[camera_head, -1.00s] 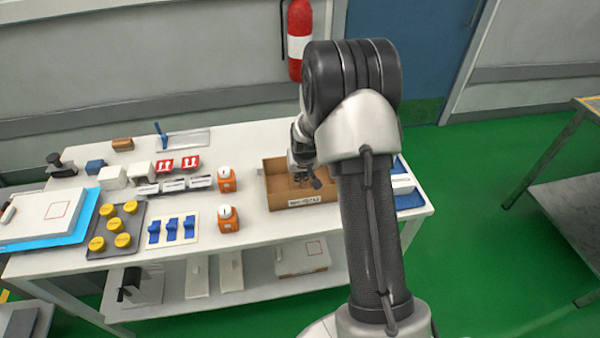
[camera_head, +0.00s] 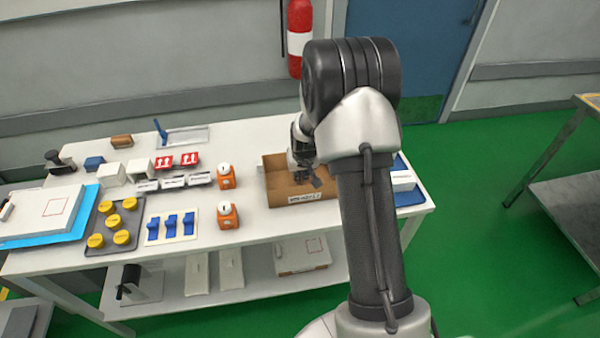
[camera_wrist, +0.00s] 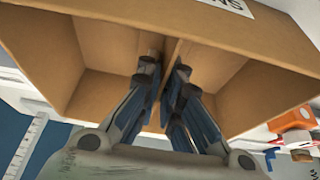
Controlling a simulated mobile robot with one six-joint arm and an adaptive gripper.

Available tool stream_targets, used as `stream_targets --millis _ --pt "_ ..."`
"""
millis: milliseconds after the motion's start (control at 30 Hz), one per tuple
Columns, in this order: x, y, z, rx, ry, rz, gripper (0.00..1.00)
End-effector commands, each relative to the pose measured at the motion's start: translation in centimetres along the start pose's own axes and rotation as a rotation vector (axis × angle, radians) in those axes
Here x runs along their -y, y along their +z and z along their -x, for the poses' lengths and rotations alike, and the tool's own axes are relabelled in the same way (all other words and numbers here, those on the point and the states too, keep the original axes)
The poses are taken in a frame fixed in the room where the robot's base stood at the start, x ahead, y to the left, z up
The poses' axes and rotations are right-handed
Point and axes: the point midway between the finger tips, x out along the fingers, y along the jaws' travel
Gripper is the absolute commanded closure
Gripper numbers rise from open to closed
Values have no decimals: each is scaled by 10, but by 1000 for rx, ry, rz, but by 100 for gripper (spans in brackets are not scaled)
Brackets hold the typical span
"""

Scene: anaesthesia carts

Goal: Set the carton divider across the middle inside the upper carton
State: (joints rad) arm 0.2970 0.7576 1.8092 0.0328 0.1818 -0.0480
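The upper carton (camera_head: 283,196) is an open brown box with a white label, standing on the white table right of its middle. My gripper (camera_head: 310,170) reaches down into it. In the wrist view, my gripper (camera_wrist: 165,72) has its fingers close together on either side of the thin brown carton divider (camera_wrist: 171,48). The divider stands on edge inside the carton (camera_wrist: 98,38), with space on both sides, roughly mid-carton. The fingers look shut on it. Its lower edge is hidden, so I cannot tell whether it touches the floor.
Two orange-and-white items (camera_head: 228,216) stand left of the carton. A blue tray (camera_head: 410,199) lies close to its right. Further left are a grey tray with yellow caps (camera_head: 121,237) and blue clips (camera_head: 172,226). A white box (camera_head: 303,257) sits on the lower shelf.

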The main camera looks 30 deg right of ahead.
Motion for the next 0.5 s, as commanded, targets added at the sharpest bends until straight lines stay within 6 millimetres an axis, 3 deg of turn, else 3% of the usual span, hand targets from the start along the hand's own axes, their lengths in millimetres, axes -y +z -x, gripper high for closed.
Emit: stream_targets --millis 267,500 --pt "0 0 0 0 0 0 73" --pt "0 0 0 0 0 0 72"
